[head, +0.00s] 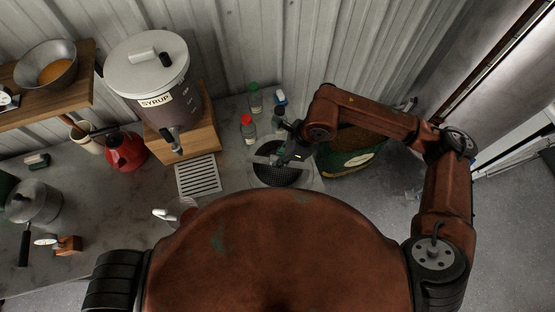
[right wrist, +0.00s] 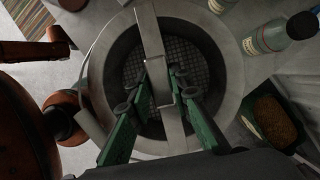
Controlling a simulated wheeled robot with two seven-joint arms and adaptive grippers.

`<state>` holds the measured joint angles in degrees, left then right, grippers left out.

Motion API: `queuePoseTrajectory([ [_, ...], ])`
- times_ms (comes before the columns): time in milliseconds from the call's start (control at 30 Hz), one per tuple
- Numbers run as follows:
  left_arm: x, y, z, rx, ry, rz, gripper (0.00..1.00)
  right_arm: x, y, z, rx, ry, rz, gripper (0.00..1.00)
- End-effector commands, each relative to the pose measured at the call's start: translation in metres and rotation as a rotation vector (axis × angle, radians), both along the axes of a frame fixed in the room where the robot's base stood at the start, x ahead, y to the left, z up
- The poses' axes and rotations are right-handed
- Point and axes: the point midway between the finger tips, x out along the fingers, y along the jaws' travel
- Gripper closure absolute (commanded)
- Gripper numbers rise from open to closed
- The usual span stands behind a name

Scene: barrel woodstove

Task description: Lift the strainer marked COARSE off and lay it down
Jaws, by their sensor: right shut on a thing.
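A round metal strainer (right wrist: 232,70) with a dark mesh bottom fills the middle of the right wrist view. A flat metal bar (right wrist: 149,30) crosses its top. In the head view the strainer (head: 281,177) is at the counter's right end, partly hidden by my right gripper (head: 286,158). In the right wrist view my right gripper (right wrist: 163,82) reaches down over it, shut on the bar, with a green finger on each side. I cannot read a COARSE mark, nor tell whether the strainer is raised. My left gripper is not in view.
A syrup tank (head: 148,75) stands on a wooden block behind a slatted drain grate (head: 198,176). Bottles (head: 248,127) stand just behind the strainer. A green tub (head: 347,160) is to its right. A red kettle (head: 125,150) is farther left. Bare counter (head: 110,195) lies left of the grate.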

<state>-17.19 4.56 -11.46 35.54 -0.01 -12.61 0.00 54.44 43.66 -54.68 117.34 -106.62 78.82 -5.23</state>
Motion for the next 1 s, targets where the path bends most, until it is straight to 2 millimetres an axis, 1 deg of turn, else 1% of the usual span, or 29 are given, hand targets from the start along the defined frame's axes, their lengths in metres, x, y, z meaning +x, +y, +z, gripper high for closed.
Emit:
queuePoseTrajectory([
  [433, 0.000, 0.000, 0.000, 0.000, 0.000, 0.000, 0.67, 0.000, 0.000, 0.002, 0.001, -0.001, 0.000, 1.00],
  [1000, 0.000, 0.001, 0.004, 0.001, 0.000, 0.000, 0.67, 0.000, 0.000, 0.018, 0.000, 0.000, 0.001, 1.00],
])
